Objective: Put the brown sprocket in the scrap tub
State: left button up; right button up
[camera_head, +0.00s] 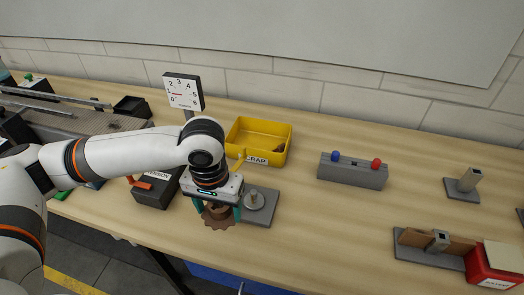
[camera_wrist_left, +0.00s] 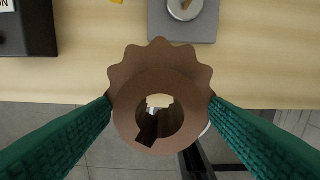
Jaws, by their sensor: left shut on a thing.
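My left gripper (camera_head: 221,212) is shut on the brown sprocket (camera_head: 218,217), near the table's front edge. In the left wrist view the sprocket (camera_wrist_left: 160,92) sits between the two green fingers, its toothed rim and centre hole facing the camera. The yellow scrap tub (camera_head: 262,133) stands behind the gripper, further back on the table. A brown piece lies inside the tub, too small to identify. My right gripper is not in view.
A grey plate with a round post (camera_head: 262,207) is just right of the gripper. A black box (camera_head: 153,193) is to its left. A dial gauge (camera_head: 183,92) stands behind, left of the tub. A grey block with blue and red knobs (camera_head: 352,171) is at the right.

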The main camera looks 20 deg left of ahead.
aim_at(251, 145)
jog(key=j+z, duration=0.3)
jog(key=j, duration=0.15)
jog(key=k+j+z, duration=0.15)
jog(key=j+z, duration=0.15)
jog(key=j, duration=0.15)
jog(key=k+j+z, duration=0.25)
jog(key=j, duration=0.2)
jog(key=i, duration=0.55)
